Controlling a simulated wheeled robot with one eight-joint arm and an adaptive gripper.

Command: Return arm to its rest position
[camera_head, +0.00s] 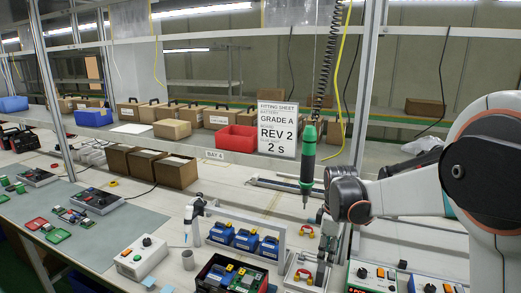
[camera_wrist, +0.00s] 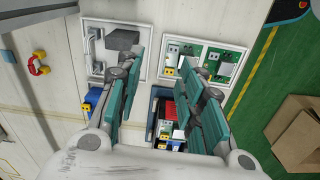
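My arm enters from the right in the head view and bends down at a dark joint. My gripper (camera_head: 322,262) hangs below it over the bench, beside the front row of trays. In the wrist view my gripper (camera_wrist: 164,62) has its two teal-padded fingers spread apart, with nothing held between them. Below the fingers are a white tray with a dark grey block (camera_wrist: 122,40) and a white tray with green boards (camera_wrist: 205,60). The fingers hide parts of both trays and of the bin behind them.
A black bin with red and blue parts (camera_head: 231,273) stands close left of my gripper. Blue units in a white rack (camera_head: 245,240) are behind it. A green hanging screwdriver (camera_head: 308,155) is near my arm. A control box (camera_head: 376,275) stands to the right.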

